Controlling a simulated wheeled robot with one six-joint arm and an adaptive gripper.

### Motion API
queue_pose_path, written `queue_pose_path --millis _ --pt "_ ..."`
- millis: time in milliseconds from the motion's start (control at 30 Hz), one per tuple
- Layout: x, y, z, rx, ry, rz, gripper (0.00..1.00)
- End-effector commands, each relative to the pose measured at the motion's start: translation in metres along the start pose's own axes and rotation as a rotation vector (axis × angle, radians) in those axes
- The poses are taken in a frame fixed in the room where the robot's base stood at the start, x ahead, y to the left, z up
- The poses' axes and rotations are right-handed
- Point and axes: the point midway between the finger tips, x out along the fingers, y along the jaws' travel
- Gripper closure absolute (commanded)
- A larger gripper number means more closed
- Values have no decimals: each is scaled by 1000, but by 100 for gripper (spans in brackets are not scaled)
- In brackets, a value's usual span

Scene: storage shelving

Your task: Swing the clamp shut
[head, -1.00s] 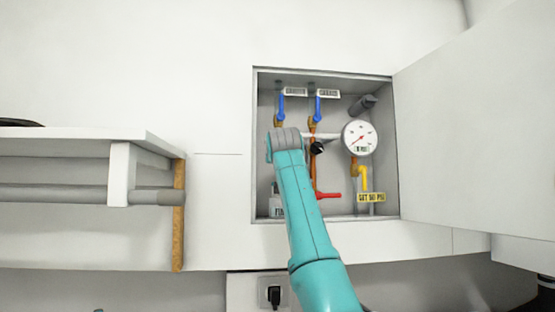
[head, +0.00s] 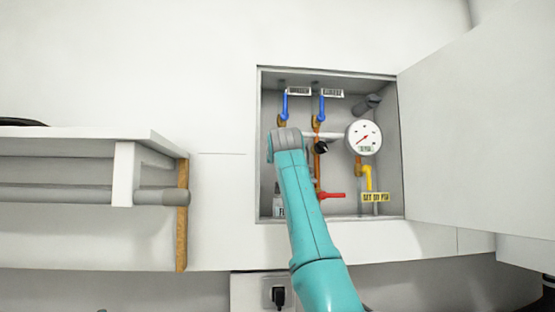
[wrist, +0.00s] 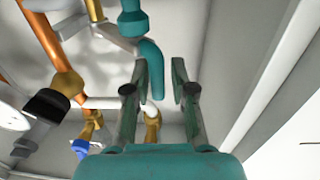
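I cannot tell for sure which part is the clamp. In the wrist view my gripper (wrist: 161,78) is open, its two dark fingers apart. A curved teal lever (wrist: 151,62) hangs from a teal fitting at the top of that view. Its free end lies between the fingers as seen there, nearer the left one; I cannot tell whether it touches. In the head view my teal arm reaches into the open wall cabinet (head: 328,71) and hides my gripper and that lever.
The cabinet holds two blue levers (head: 284,105), a red lever (head: 332,195), a yellow lever (head: 367,175), a black knob (head: 321,147) and a round gauge (head: 364,138). The cabinet door (head: 475,140) stands open at right. A white shelf (head: 70,146) juts out at left.

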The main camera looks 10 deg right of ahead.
Motion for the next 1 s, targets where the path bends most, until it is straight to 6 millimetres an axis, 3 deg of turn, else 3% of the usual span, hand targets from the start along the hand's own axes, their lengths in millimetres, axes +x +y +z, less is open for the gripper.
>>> queue_pose_path --millis 367,1000 --pt "-16 0 0 0 2 0 76" --pt "-104 0 0 1 2 0 76"
